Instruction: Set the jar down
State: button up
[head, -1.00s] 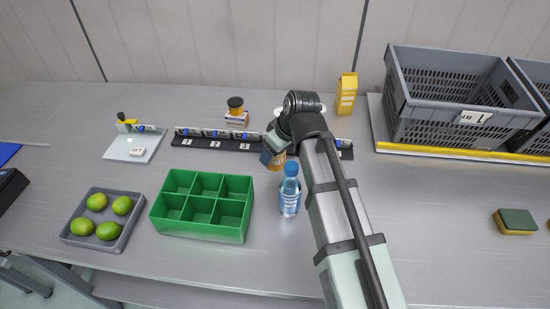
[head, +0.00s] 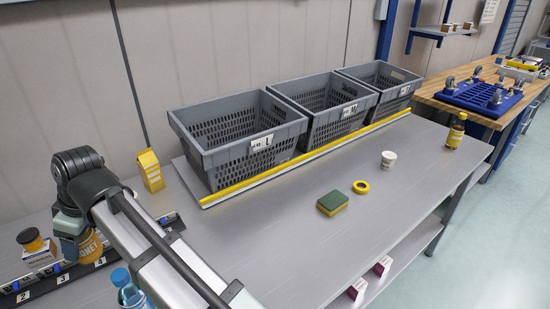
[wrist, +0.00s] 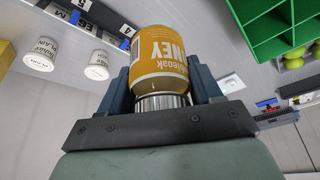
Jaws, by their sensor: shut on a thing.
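The jar is a honey jar with an orange label and a silver lid. In the wrist view the jar (wrist: 160,58) is upside down in the picture, with its lid end between the two fingers of my gripper (wrist: 162,98). In the head view my gripper (head: 70,222) is at the left, above the jar (head: 88,249), partly hidden by my arm. The jar is at the black numbered rack (head: 62,280), close to label 4. I cannot tell whether its base touches anything.
A dark-lidded jar (head: 31,240) and small box (head: 42,258) stand left of it. A yellow carton (head: 150,170) is behind my arm. A blue bottle (head: 128,288) is near the front. Grey crates (head: 240,165) line the back.

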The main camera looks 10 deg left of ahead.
notch_tip(320, 180, up, 15)
jog(key=w+d+m+t, duration=0.15)
jog(key=w+d, duration=0.25)
jog(key=w, duration=0.8)
jog(key=w+d+m, duration=0.3)
jog(key=w, duration=0.9)
jog(key=w+d+m+t, duration=0.1)
jog(key=w+d+m, duration=0.1)
jog(key=w+d, duration=0.75)
jog(key=w+d+m+t, duration=0.1)
jog(key=w+d+m, duration=0.1)
jog(key=w+d, duration=0.75)
jog(key=w+d+m+t+h, duration=0.1)
jog(key=w+d+m, duration=0.1)
jog(key=w+d, duration=0.85)
jog(key=w+d+m+h, duration=0.1)
jog(key=w+d+m, duration=0.35)
jog(key=d, duration=1.15)
jog(key=w+d+t+h, duration=0.1)
jog(key=w+d, duration=0.9)
jog(key=d, duration=0.3)
jog(key=shift+g, duration=0.25)
jog(key=shift+a+f, duration=0.15)
jog(key=shift+f, duration=7)
jog(key=shift+a+f, duration=0.1)
jog(key=shift+f, duration=7)
